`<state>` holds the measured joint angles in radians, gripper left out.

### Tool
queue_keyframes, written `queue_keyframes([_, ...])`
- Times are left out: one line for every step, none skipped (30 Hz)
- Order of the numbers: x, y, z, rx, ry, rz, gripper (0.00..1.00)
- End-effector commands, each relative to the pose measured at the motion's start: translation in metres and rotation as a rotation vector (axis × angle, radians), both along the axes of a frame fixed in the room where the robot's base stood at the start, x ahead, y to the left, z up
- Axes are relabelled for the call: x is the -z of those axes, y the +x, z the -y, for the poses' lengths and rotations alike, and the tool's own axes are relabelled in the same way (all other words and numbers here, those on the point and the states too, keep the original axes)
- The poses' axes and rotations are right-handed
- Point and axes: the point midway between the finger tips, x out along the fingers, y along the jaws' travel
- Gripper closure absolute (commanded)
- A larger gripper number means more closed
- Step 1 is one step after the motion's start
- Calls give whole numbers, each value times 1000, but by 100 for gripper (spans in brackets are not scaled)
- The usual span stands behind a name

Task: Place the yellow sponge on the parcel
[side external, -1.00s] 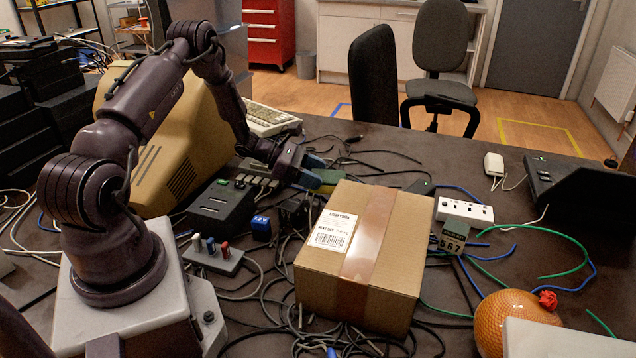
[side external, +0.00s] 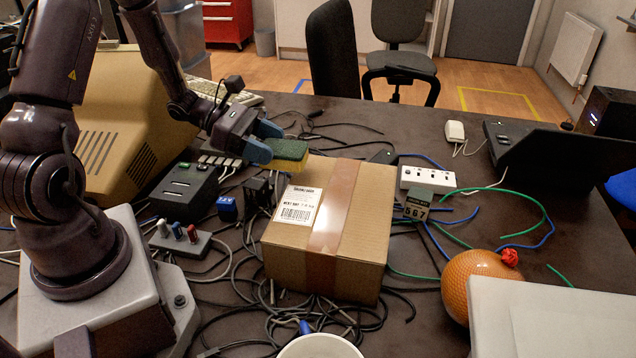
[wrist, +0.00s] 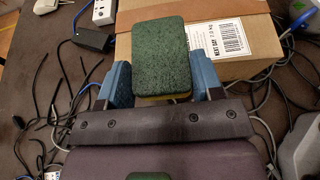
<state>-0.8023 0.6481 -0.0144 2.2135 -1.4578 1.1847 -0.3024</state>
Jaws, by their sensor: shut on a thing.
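The yellow sponge (side external: 287,154) has a green scouring side facing up. My gripper (side external: 264,142) is shut on it; in the wrist view the sponge (wrist: 165,55) sits between the two blue fingers of my gripper (wrist: 163,84). The parcel (side external: 328,225) is a brown cardboard box with a tape strip and a white label. The sponge is at the parcel's far left edge, and in the wrist view it covers part of the parcel's (wrist: 266,65) top. I cannot tell whether the sponge touches the parcel.
Tangled cables surround the parcel. A white power strip (side external: 427,179) and a small number block (side external: 417,204) stand to its right. An orange ball-like object (side external: 480,282) is at the front right. A black box (side external: 184,189) and a beige monitor (side external: 120,130) stand left.

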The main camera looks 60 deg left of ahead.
Motion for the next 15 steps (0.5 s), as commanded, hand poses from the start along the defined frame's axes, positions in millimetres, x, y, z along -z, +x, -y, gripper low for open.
queue_keyframes([-10,11,24,50,3,4,61])
queue_keyframes([-15,17,35,69,3,6,61])
queue_keyframes([-22,23,50,88,2,5,61])
queue_keyframes([-26,27,61,100,3,4,61])
queue_keyframes([-30,31,71,107,3,4,61])
queue_keyframes([-36,34,83,115,1,4,61])
queue_keyframes([-39,37,91,118,2,4,61])
queue_keyframes([-42,39,98,117,2,3,61])
queue_keyframes([-46,41,106,115,0,3,61])
queue_keyframes([-49,42,112,108,1,2,61])
queue_keyframes([-51,44,116,98,0,2,61])
queue_keyframes([-53,45,117,77,0,1,61])
queue_keyframes([-53,46,115,59,0,-1,61])
queue_keyframes([-52,47,114,43,0,-2,61])
queue_keyframes([-50,47,112,29,-2,-4,61])
